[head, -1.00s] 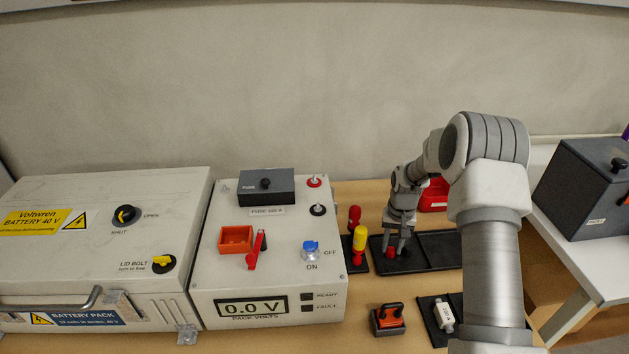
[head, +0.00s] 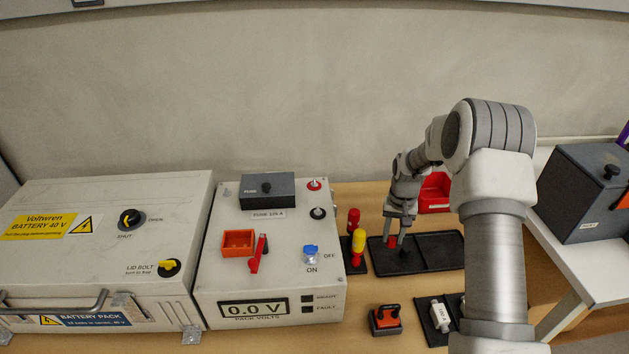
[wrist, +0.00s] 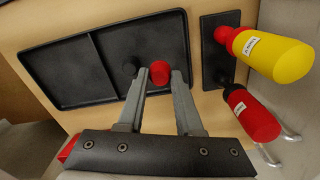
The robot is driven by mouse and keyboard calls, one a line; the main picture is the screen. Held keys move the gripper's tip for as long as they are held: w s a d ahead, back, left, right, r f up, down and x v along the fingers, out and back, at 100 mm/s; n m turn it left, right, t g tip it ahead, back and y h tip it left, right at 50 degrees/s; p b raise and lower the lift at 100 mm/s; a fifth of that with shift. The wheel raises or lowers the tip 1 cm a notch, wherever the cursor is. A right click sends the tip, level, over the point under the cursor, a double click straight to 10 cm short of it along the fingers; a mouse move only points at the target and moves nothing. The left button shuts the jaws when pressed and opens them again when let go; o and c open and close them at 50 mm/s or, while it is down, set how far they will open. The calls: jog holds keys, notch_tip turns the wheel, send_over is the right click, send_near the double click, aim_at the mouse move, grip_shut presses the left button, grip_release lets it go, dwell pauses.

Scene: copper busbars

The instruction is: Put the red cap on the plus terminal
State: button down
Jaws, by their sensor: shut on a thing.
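The red cap (wrist: 160,72) sits between my two fingertips in the wrist view, at the black tray (wrist: 62,75). My gripper (head: 392,241) is shut on it, pointing down over the left part of the tray. It also shows in the wrist view (wrist: 159,80). A dark round cap (wrist: 130,68) lies just left of the red one. On the white panel box (head: 215,270), a post with a red base (head: 314,184) stands at the back right, with a black-based post (head: 318,212) in front of it. No plus mark is readable.
A red-and-yellow-handled tool pair (wrist: 275,55) stands in a black holder (wrist: 216,70) between box and tray. A red bin (head: 434,205) is behind the tray. An orange-and-black block (head: 386,319) lies in front. The fuse cover (head: 267,190) rises beside the posts.

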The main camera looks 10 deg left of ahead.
jog(key=w+a+r+p, duration=0.3)
jog(key=a+r+p, duration=0.2)
jog(key=a+r, duration=0.1)
jog(key=w+a+r+p, duration=0.3)
jog(key=a+r+p, duration=0.2)
jog(key=a+r, duration=0.2)
jog(key=w+a+r+p, duration=0.3)
jog(key=a+r+p, duration=0.2)
jog(key=a, duration=0.4)
jog(key=shift+a+r, duration=0.2)
jog(key=shift+r, duration=0.7)
jog(key=shift+f+b, duration=1.15)
jog(key=shift+f, duration=0.7)
jog(key=shift+f+b, duration=1.05)
jog(key=shift+f, duration=0.65)
jog(key=shift+f+b, duration=0.2)
jog(key=shift+b, duration=0.1)
jog(key=c, duration=0.5)
grip_release()
